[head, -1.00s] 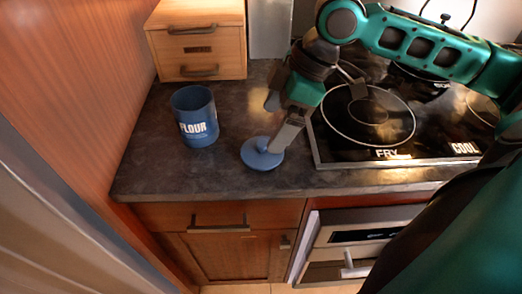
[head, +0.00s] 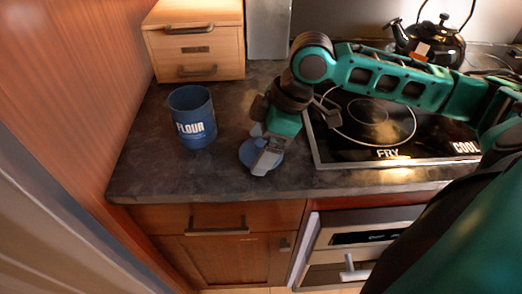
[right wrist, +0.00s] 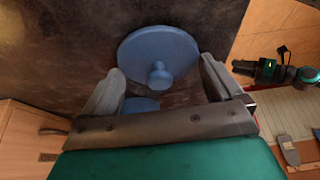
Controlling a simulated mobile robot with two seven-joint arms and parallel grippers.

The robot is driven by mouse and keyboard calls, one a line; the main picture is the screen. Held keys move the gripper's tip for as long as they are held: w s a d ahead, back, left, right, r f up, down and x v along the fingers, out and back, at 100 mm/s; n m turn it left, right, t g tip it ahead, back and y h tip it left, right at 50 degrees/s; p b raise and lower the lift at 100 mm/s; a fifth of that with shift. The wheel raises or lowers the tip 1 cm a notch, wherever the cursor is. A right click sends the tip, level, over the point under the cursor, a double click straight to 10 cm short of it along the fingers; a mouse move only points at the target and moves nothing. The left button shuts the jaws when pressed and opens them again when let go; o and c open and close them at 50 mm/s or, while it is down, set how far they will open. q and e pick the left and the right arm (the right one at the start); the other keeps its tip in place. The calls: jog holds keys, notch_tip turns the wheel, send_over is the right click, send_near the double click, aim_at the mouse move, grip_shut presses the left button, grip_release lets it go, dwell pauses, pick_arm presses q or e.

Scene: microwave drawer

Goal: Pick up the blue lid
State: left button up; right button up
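The blue lid (head: 247,153) is round with a small knob and lies on the dark countertop, partly hidden by my right gripper (head: 262,163) in the head view. In the right wrist view the whole lid (right wrist: 150,45) shows, with its knob facing the camera. The right gripper (right wrist: 162,65) is open there, its two fingers apart on either side of the knob with nothing held. Whether the fingers touch the lid cannot be told.
A blue FLOUR canister (head: 193,117) stands left of the lid. A wooden drawer box (head: 195,42) is behind it. The cooktop (head: 345,158) is to the right, with a black kettle (head: 437,48) at the back. The counter's front strip is clear.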

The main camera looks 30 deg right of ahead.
jog(key=c, duration=0.5)
pick_arm(q)
jog(key=shift+s+f, duration=0.1)
jog(key=shift+s, duration=0.1)
pick_arm(e)
jog(key=shift+o, duration=0.2)
jog(key=shift+r, duration=0.1)
